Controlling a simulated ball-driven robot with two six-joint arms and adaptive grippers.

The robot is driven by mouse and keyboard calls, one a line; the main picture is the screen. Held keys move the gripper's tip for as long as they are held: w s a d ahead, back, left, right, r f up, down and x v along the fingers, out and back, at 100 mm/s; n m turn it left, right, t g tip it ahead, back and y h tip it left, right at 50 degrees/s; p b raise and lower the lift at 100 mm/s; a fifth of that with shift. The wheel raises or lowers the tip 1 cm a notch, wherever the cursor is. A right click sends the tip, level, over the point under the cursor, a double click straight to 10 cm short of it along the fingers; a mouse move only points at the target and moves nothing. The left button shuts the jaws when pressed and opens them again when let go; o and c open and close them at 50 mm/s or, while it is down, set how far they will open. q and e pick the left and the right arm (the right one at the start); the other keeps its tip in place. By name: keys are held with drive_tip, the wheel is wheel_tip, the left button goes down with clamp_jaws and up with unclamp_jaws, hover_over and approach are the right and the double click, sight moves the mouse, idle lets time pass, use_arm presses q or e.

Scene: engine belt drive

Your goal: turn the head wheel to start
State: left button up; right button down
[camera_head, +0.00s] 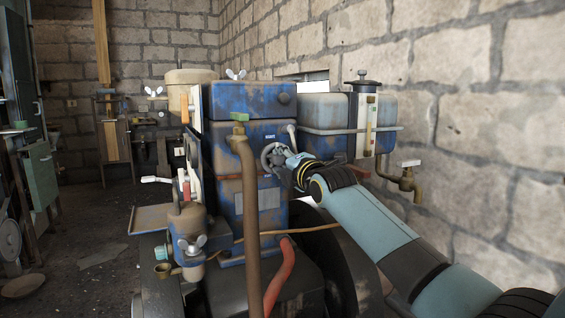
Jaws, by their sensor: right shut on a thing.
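The head wheel (268,152) is a small grey ring-shaped wheel on the right part of the front of the blue, rust-stained engine (250,104). My right arm comes in from the lower right, and my right gripper (280,158) is at the wheel, shut on its rim. The gripper and wrist cover the wheel's right side, so the exact finger contact is hard to see. My left gripper is not in view.
A brown pipe (250,215) stands upright in front of the engine. A tank with a gauge (325,112) and a brass tap (405,180) sits at right, near the stone wall (480,90). A red hose (283,275) runs low. Open floor (95,220) lies at left.

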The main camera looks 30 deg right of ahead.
drive_tip(key=c, duration=1)
unclamp_jaws()
drive_tip(key=shift+f, duration=0.1)
drive_tip(key=s, duration=1.2)
drive_tip(key=shift+a, duration=0.4)
